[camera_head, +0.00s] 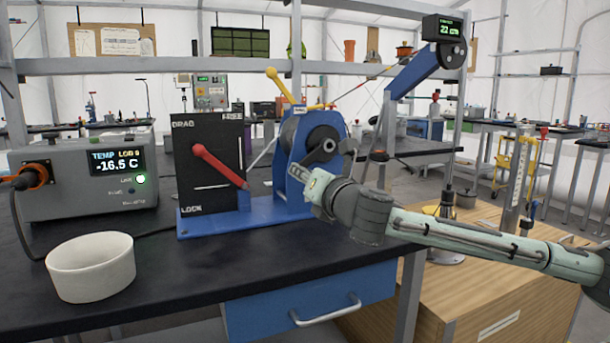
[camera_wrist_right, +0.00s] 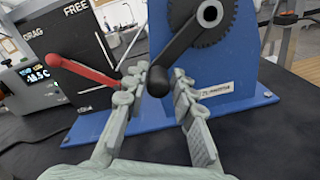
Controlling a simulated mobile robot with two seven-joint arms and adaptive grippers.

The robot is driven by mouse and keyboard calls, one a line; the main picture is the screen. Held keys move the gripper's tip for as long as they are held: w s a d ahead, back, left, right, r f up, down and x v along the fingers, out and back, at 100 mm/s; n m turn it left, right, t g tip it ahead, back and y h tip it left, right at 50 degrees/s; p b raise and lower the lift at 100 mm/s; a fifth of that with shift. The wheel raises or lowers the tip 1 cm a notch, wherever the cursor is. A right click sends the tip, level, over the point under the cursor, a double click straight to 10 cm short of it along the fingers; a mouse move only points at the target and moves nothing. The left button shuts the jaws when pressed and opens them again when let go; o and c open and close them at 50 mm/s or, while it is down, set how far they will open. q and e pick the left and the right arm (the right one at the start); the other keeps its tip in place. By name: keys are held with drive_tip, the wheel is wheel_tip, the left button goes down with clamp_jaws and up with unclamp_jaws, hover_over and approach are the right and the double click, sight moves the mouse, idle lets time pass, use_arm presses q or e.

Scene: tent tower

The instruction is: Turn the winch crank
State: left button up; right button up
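The winch (camera_head: 293,160) is a blue stand with a dark drum on a blue base plate, on the black bench. Its black crank (camera_head: 321,152) carries a dark handle; in the right wrist view the crank arm (camera_wrist_right: 186,40) slants down to the rounded handle end (camera_wrist_right: 158,81). My right gripper (camera_head: 314,186) reaches in from the right at the crank. In the wrist view its fingers (camera_wrist_right: 160,85) stand apart on either side of the handle, with slight gaps visible. My left gripper is out of view.
A black panel (camera_head: 208,130) with a red lever (camera_head: 219,165), marked DRAG, FREE and LOCK, stands left of the winch. A temperature box (camera_head: 84,185) and a white bowl (camera_head: 91,266) are further left. A blue boom (camera_head: 412,72) with a display (camera_head: 444,28) rises behind. The bench front is clear.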

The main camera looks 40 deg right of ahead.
drive_tip(key=shift+o, duration=1.2)
drive_tip(key=v, duration=0.7)
drive_tip(key=shift+s, duration=0.25)
drive_tip(key=shift+a, duration=0.1)
idle(0.3)
